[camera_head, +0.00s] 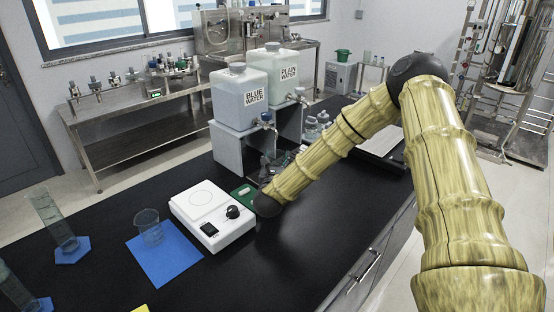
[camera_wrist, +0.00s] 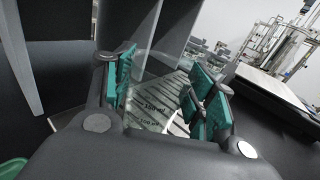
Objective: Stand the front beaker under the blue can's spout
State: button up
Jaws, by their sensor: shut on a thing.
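The blue can (camera_head: 241,98), a translucent container labelled BLUE WATER, sits on a grey stand in the head view. Its spout (camera_head: 266,118) points out over the front of the stand. In the wrist view my gripper (camera_wrist: 163,88) is shut on a clear glass beaker (camera_wrist: 150,121) with dark volume marks, between green finger pads. A slatted tray (camera_wrist: 178,126) shows through and beside the glass; whether the beaker touches it I cannot tell. In the head view my wrist largely hides the gripper and beaker, low in front of the stand.
Another clear beaker (camera_head: 148,232) stands on a blue mat (camera_head: 165,262). A white scale (camera_head: 212,214) lies left of my wrist, with a green pad (camera_head: 243,193) behind it. The plain water can (camera_head: 273,74) and several glass bottles (camera_head: 312,128) stand behind and right.

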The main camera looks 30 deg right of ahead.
jog(key=shift+f, duration=0.15)
jog(key=o, duration=1)
jog(key=shift+r, duration=0.25)
jog(key=b+v, duration=0.2)
jog(key=v, duration=0.3)
jog(key=b+v, duration=0.1)
jog(key=v, duration=0.4)
jog(key=shift+s+a+f+b, duration=0.2)
jog(key=shift+f+b, duration=0.05)
jog(key=shift+b, duration=0.15)
jog(key=shift+s+a+r, duration=0.1)
jog(key=shift+s+a, duration=0.25)
jog(key=shift+s, duration=0.25)
